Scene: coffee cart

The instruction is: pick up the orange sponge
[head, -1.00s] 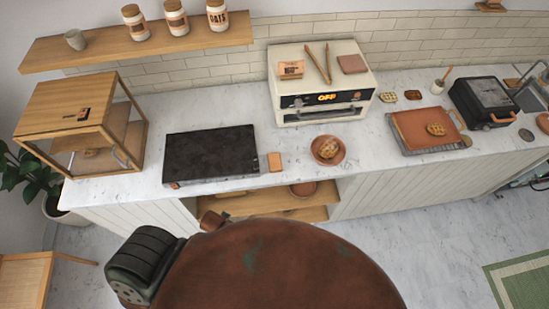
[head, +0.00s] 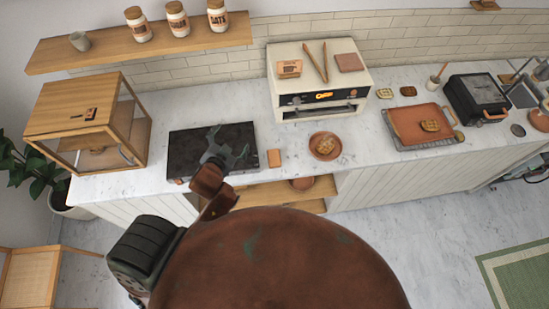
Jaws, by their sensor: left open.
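The orange sponge (head: 274,158) appears to be the small orange block lying flat on the white counter, just right of the black griddle. My left gripper (head: 229,145) is over the right part of the griddle, to the left of the sponge and apart from it. Its dark fingers are spread and nothing is between them. My right gripper is not in view.
The black griddle (head: 189,147) lies under my left gripper. A terracotta plate (head: 325,137) with a waffle is right of the sponge, and a cream oven (head: 317,84) stands behind. A wood-framed case (head: 58,135) is at left. The counter just around the sponge is clear.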

